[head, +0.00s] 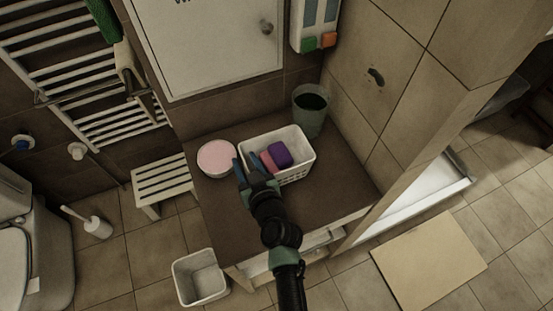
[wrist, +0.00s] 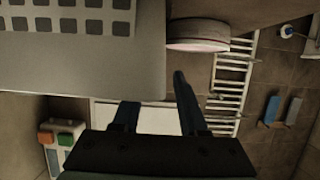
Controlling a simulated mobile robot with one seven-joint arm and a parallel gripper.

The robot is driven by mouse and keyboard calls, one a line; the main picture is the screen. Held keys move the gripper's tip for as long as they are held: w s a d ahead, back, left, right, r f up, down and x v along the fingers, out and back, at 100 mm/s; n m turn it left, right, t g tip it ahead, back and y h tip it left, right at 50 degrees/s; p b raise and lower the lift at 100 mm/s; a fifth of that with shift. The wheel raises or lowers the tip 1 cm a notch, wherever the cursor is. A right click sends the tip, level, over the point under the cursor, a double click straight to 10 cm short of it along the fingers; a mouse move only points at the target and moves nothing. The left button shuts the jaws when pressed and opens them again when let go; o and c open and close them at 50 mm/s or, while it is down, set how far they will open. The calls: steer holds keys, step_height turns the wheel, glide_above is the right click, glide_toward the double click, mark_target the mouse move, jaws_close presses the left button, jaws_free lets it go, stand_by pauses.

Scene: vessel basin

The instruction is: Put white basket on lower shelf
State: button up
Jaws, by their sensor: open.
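The white basket (head: 298,170) stands upright on the brown counter (head: 335,187), with a purple item (head: 281,153) and a pink item (head: 267,161) inside. Its perforated wall shows at the top left of the wrist view (wrist: 106,14). My gripper (head: 247,168) is open and empty at the basket's left end, by the near left corner. Both fingers show in the wrist view (wrist: 153,95), apart from the basket wall there. In the head view I cannot tell whether a finger touches the rim. White parts show under the counter's front edge, partly behind my arm; I cannot make out a lower shelf.
A round pink-topped container (head: 216,158) stands close left of my gripper; it also shows in the wrist view (wrist: 198,35). A grey-green cup (head: 310,112) stands behind the basket. A slatted stool (head: 163,182) and white bin (head: 199,279) stand on the floor. The counter's right front is clear.

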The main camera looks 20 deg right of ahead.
steer(key=shift+w, duration=0.15)
jaws_close()
stand_by(1.4)
